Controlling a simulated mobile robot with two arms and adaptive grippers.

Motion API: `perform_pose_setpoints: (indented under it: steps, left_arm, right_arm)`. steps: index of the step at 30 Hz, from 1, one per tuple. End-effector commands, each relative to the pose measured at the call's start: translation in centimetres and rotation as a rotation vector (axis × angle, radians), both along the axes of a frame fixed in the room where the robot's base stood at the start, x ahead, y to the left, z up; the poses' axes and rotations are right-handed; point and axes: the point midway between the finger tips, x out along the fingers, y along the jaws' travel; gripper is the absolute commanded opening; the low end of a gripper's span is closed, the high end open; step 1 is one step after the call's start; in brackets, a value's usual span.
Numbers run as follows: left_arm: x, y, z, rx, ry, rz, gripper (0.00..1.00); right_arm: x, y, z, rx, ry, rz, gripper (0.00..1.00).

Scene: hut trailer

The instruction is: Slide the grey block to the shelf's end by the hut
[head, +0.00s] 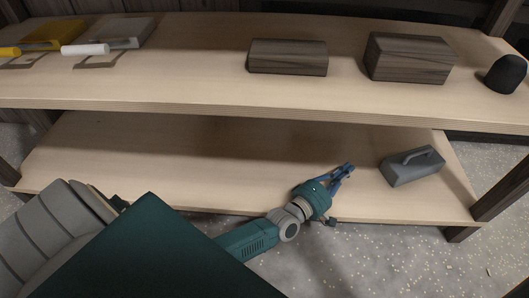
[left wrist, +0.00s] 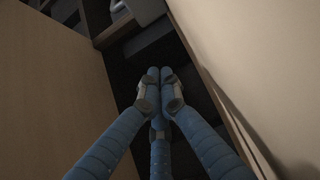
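The grey block (head: 412,167), with a curved handle on top, rests on the lower shelf board (head: 200,165) towards its right end. A grey shape at the top of the left wrist view (left wrist: 147,10) looks like part of the same block. My left gripper (head: 347,170), with blue fingers, is over the lower board, left of the block and apart from it. In the left wrist view its fingertips (left wrist: 159,74) are together with nothing between them. My right gripper is not in view. I cannot tell which shelf end is by the hut.
The upper board (head: 200,90) hangs over the back of the lower one. It bears two wooden blocks (head: 288,57) (head: 408,58), a black rounded object (head: 505,74) and yellow- and white-handled tools (head: 40,44) (head: 110,38). A post (head: 502,190) stands at the right. The lower board's left is clear.

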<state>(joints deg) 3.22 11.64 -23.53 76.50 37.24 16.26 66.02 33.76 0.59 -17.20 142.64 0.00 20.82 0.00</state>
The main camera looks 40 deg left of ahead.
Motion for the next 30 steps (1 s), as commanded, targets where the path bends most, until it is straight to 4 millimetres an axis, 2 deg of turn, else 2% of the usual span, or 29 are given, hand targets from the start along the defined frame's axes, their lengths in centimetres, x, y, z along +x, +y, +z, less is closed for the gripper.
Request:
perform_pose_setpoints:
  steps: [14, 24, 30]
  left_arm:
    - [-4.9, 8.0, -0.2, 0.005, 0.001, -0.001, 0.0]
    - [-8.5, 13.7, -0.4, 0.004, 0.001, 0.0, 0.0]
    - [-10.1, 16.3, -0.3, 0.003, 0.001, 0.001, 0.0]
  right_arm:
    - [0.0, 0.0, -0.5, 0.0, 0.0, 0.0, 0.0]
    - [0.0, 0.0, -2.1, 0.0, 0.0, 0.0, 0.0]
    - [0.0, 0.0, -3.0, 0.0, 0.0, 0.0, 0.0]
